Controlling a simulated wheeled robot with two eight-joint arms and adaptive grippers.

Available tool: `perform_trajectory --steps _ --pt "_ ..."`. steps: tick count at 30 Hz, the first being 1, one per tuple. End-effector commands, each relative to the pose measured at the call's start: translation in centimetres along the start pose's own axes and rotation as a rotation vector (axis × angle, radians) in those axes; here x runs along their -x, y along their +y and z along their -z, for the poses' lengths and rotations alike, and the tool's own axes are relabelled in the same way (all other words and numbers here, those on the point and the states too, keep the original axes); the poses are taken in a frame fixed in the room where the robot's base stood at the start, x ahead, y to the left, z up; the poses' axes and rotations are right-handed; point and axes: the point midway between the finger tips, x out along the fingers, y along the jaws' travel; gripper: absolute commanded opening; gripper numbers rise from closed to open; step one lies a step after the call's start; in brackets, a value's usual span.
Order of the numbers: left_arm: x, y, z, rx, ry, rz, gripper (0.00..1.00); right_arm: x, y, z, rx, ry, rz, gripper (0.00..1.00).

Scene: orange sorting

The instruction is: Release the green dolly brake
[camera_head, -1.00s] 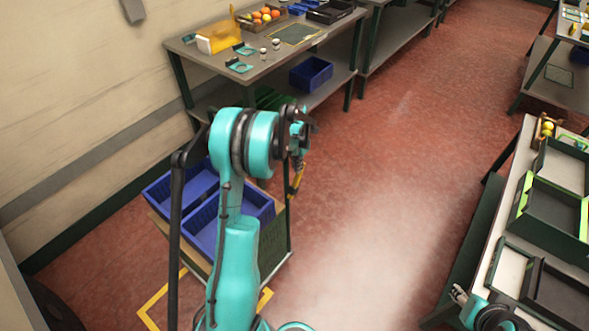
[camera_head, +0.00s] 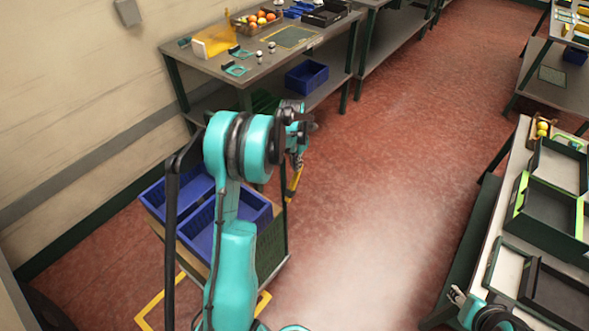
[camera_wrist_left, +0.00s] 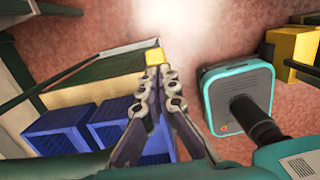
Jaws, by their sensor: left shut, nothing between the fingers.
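The dolly (camera_head: 272,245) carries two blue crates (camera_head: 262,207) and stands in front of the wall, partly hidden by my left arm. My left gripper (camera_head: 296,163) is above the dolly's right side, shut and empty. A yellow part (camera_head: 294,182) shows just below it. In the left wrist view the shut fingers (camera_wrist_left: 155,78) point at a yellow block (camera_wrist_left: 155,57) at the end of a grey bar; I cannot tell whether they touch. The blue crates (camera_wrist_left: 62,130) lie below left there. I cannot make out a green brake. My right gripper (camera_head: 457,295) is small at the lower right.
A workbench (camera_head: 215,66) with oranges in a box (camera_head: 257,20) stands behind the dolly. Another table (camera_head: 498,222) with dark trays (camera_head: 548,215) runs along the right. Yellow floor marking (camera_head: 155,308) lies around the dolly. The red floor between is clear.

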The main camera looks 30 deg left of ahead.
Motion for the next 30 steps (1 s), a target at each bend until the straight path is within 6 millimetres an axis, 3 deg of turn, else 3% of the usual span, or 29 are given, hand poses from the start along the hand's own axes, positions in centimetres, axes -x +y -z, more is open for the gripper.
perform_trajectory --steps 9,15,30 --pt "6.9 0.1 0.6 0.002 0.007 -0.001 0.00 0.0 0.0 0.0 0.000 0.000 0.000 0.40" --pt "9.7 0.1 0.8 0.003 0.010 -0.001 0.00 0.0 0.0 0.0 0.000 0.000 0.000 0.40" --pt "10.4 0.1 0.9 0.004 0.011 -0.001 0.00 0.0 0.0 0.0 0.000 0.000 0.000 0.40"
